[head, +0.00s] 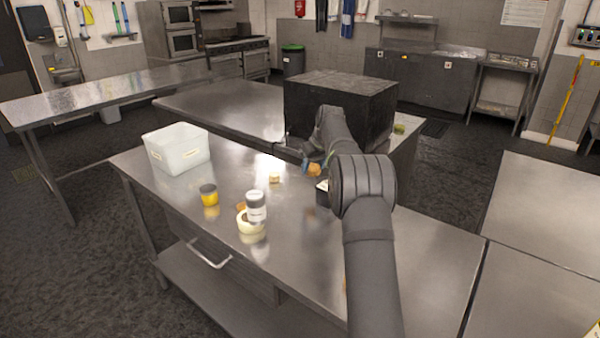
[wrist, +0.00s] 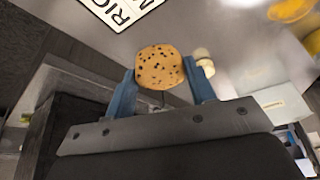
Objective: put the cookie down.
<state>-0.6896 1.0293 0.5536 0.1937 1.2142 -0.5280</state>
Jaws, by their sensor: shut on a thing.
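The cookie (wrist: 159,67) is round and golden brown with dark chips. In the wrist view it sits between the two blue fingers of my gripper (wrist: 160,80), which is shut on it. In the head view the cookie (head: 314,169) shows as a small brown patch at my gripper (head: 308,163), near the middle of the picture, partly hidden by my arm. It appears to be held above the steel table (head: 215,245); the exact height is hard to tell.
A large black box (head: 335,100) is behind my gripper. A lettered sign (wrist: 122,8) shows in the wrist view.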

